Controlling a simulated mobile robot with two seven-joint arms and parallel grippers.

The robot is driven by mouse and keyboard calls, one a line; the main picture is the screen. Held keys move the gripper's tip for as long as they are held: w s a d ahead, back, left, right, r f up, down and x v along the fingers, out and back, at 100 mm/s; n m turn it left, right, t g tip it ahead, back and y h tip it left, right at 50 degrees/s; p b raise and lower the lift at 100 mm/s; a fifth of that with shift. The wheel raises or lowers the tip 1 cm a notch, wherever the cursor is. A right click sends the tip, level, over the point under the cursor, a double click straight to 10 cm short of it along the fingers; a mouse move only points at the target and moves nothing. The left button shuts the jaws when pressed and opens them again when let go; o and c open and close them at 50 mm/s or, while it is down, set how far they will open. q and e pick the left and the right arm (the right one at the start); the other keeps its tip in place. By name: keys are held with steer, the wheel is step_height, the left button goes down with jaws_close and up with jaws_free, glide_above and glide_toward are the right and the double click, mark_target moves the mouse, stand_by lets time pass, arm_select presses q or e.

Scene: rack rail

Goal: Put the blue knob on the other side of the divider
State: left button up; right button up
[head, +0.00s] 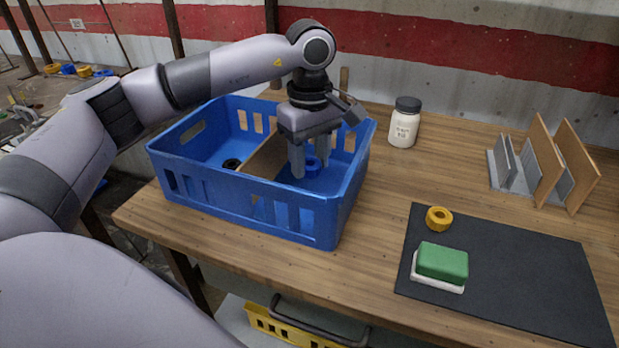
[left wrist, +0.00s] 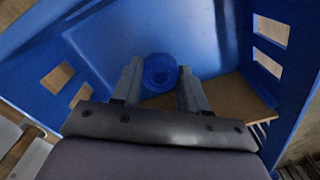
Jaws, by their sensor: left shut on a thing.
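The blue knob (head: 312,166) is in the right-hand compartment of the blue crate (head: 272,205). My left gripper (head: 311,170) reaches down into that compartment and is shut on the knob. In the left wrist view the knob (left wrist: 159,72) sits between the two fingertips, low near the crate floor; whether it touches the floor I cannot tell. The brown wooden divider (head: 262,158) stands just left of the gripper; it also shows in the left wrist view (left wrist: 243,93). My right gripper is not in view.
A small black ring (head: 232,164) lies in the left-hand compartment. A white jar (head: 404,123) stands right of the crate. A dark mat (head: 520,265) holds a yellow ring (head: 439,217) and a green-and-white block (head: 441,263). A rack with upright boards (head: 543,165) stands at the back right.

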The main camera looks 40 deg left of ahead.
mark_target(310, 178)
arm_select(q)
step_height(310, 178, down, 4)
steer(key=shift+f, duration=0.25)
steer(key=shift+f, duration=0.2)
steer(key=o, duration=1.1)
steer(key=shift+r, duration=0.1)
steer(key=shift+o, duration=0.2)
steer(key=shift+r, duration=0.1)
